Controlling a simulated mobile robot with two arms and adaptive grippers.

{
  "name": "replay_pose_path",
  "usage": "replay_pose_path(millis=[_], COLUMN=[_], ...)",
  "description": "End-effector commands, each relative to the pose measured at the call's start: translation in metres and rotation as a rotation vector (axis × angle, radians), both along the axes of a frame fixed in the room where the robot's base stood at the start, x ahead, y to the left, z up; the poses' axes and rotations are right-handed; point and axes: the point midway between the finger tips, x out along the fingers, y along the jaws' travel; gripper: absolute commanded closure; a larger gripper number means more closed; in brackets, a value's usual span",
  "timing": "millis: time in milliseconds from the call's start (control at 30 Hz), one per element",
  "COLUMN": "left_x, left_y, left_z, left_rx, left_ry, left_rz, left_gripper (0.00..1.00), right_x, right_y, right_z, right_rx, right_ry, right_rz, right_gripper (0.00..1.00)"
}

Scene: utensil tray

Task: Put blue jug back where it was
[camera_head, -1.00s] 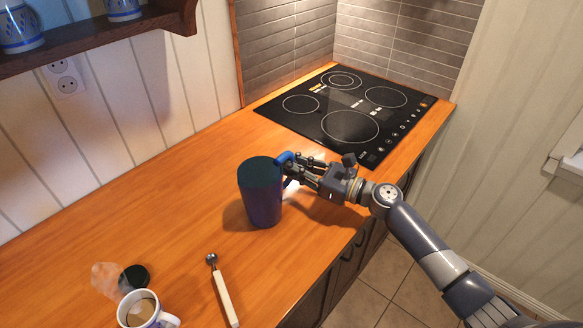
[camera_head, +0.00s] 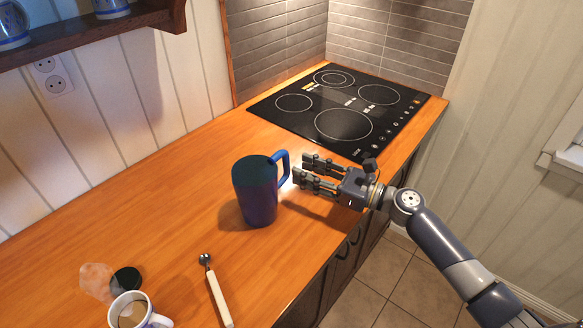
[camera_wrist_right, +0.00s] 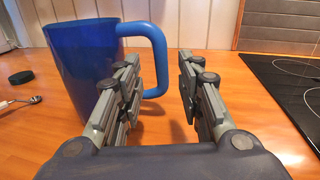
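The blue jug (camera_head: 256,194) stands upright on the wooden counter, its handle (camera_head: 284,166) pointing right toward the cooktop. My right gripper (camera_head: 300,171) is just to the right of the handle, with its fingers apart and nothing between them. In the right wrist view the jug (camera_wrist_right: 88,62) stands ahead and to the left. Its handle (camera_wrist_right: 158,58) shows beyond the open fingers of the right gripper (camera_wrist_right: 160,80), clear of their grip. My left gripper is not in view.
The black cooktop (camera_head: 343,107) lies behind on the counter (camera_head: 160,190). A scoop with a pale handle (camera_head: 219,296), a dark lid (camera_head: 126,280) and a mug of brown drink (camera_head: 135,311) are nearer. A wall shelf (camera_head: 100,37) is upper left.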

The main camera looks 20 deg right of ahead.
Motion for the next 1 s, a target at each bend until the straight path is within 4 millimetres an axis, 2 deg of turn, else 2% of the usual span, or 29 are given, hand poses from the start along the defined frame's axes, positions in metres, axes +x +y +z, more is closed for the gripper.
replay_pose_path(millis=[100, 333, 1000], left_x=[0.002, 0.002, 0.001], left_y=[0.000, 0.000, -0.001], left_z=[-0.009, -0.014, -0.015], left_rx=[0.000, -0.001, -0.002], left_ry=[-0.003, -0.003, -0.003], left_rz=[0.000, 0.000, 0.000], left_gripper=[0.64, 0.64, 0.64], right_x=[-0.018, -0.039, -0.044], right_y=[-0.018, -0.039, -0.043], right_z=[-0.004, -0.002, 0.000], right_rx=[-0.001, 0.000, 0.001], right_ry=[0.003, 0.001, -0.001], right_rz=[-0.001, 0.000, 0.000], right_gripper=[0.66, 0.66, 0.66])
